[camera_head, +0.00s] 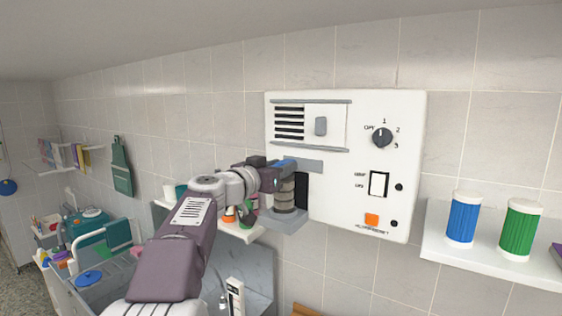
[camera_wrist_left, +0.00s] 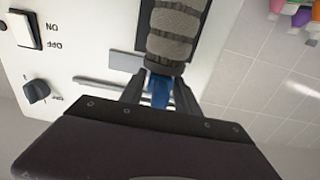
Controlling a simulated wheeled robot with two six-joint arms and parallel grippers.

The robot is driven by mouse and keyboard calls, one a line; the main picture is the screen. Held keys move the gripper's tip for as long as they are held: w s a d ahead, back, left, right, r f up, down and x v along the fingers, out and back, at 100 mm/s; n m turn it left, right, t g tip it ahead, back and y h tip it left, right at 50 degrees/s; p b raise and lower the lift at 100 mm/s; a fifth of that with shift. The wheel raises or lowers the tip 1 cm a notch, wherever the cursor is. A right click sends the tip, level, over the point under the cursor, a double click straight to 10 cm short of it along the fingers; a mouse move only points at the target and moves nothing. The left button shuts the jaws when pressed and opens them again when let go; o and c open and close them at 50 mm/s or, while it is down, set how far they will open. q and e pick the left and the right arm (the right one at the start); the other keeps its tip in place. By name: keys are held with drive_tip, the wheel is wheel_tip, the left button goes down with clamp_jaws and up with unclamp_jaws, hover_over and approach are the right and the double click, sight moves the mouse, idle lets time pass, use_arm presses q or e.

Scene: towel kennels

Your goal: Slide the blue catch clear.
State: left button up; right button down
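The blue catch (camera_wrist_left: 158,91) shows in the left wrist view between the two fingers of my left gripper (camera_wrist_left: 160,84). The fingers lie close against it on both sides, so the gripper looks shut on it. In the head view a small part of the blue catch (camera_head: 282,166) shows at the end of my left gripper (camera_head: 276,172), above a grey banded roll (camera_head: 285,193). The roll also shows just past the fingertips in the left wrist view (camera_wrist_left: 178,32). The fingers partly hide the catch. My right gripper is in neither view.
The white wall panel (camera_head: 345,170) has a vent slider (camera_head: 320,126), a knob (camera_head: 382,137), a rocker switch (camera_head: 378,184) and an orange button (camera_head: 371,219). A grey ledge (camera_head: 287,221) sits under the roll. Blue (camera_head: 463,219) and green (camera_head: 519,229) canisters stand on the right shelf.

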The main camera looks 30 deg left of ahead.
use_arm(q)
drive_tip(key=shift+s, duration=0.1)
drive_tip(key=shift+c, duration=0.6)
clamp_jaws()
idle(0.6)
